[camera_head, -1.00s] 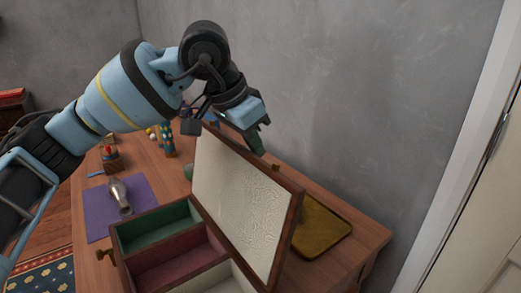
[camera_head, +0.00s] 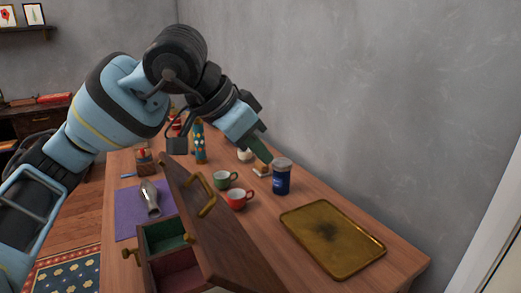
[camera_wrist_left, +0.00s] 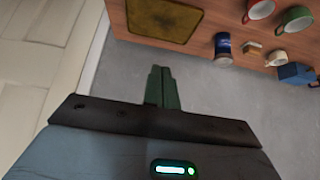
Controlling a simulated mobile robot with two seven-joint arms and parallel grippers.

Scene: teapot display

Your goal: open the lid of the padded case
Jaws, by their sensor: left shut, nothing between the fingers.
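The padded case (camera_head: 141,262) stands at the bottom of the head view, with green and dark red compartments showing at its left. Its wooden lid (camera_head: 222,232) is partly open and tilts over the compartments. Its outer face and brass handle (camera_head: 207,198) are towards me; its padded inner side is hidden. My left gripper (camera_head: 262,150) is shut and empty, above the table beyond the lid and apart from it. Its green fingers also show together in the left wrist view (camera_wrist_left: 163,88). My right gripper is not in view.
A brass tray (camera_head: 350,258) lies right of the case. A blue jar (camera_head: 281,180), a red cup (camera_head: 238,200) and a green cup (camera_head: 225,180) stand behind the lid. A metal vase (camera_head: 150,198) is on a purple mat (camera_head: 128,225). The grey wall bounds the table's far side.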

